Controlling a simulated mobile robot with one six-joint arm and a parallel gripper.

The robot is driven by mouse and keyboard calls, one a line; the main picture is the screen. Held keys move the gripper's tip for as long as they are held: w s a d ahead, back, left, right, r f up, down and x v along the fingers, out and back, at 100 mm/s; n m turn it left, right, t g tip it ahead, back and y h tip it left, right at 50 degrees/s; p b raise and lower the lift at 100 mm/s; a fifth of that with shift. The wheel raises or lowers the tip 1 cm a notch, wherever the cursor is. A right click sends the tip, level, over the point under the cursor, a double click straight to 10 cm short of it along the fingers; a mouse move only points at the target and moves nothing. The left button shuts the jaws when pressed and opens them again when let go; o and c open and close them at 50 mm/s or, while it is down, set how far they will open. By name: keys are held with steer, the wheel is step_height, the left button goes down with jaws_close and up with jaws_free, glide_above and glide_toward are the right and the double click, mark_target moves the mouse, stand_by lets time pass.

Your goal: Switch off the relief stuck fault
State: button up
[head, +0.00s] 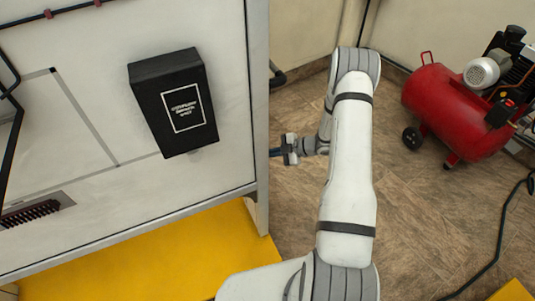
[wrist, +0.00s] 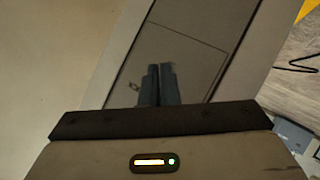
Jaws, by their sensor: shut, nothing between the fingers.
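No switch marked as the relief stuck fault can be made out in either view. A black box (head: 150,88) with a white-framed label is fixed to the pale trainer panel (head: 105,30) in the head view; its lettering is too small to read surely. My gripper (head: 273,152) is just right of the panel's right edge, apart from the black box. In the wrist view my gripper (wrist: 160,68) has its two dark fingers together, shut and empty. Beyond them is a grey surface with a door-like outline (wrist: 185,45) and a small latch-like part (wrist: 133,86) left of the fingers.
A red compressor (head: 450,108) stands on the brown floor (head: 425,220) at right, with a black cable near it. A yellow platform (head: 150,255) lies below the panel. A dark slotted strip (head: 30,212) is at the panel's lower left.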

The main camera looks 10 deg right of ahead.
steer(key=o, duration=0.6)
steer(key=shift+a+r, duration=0.15)
steer(key=shift+r, duration=0.05)
steer(key=shift+c, duration=0.2)
steer(key=v, duration=0.7)
steer(key=shift+d+r, duration=0.15)
steer(key=shift+d, duration=0.2)
steer(key=shift+s, duration=0.1)
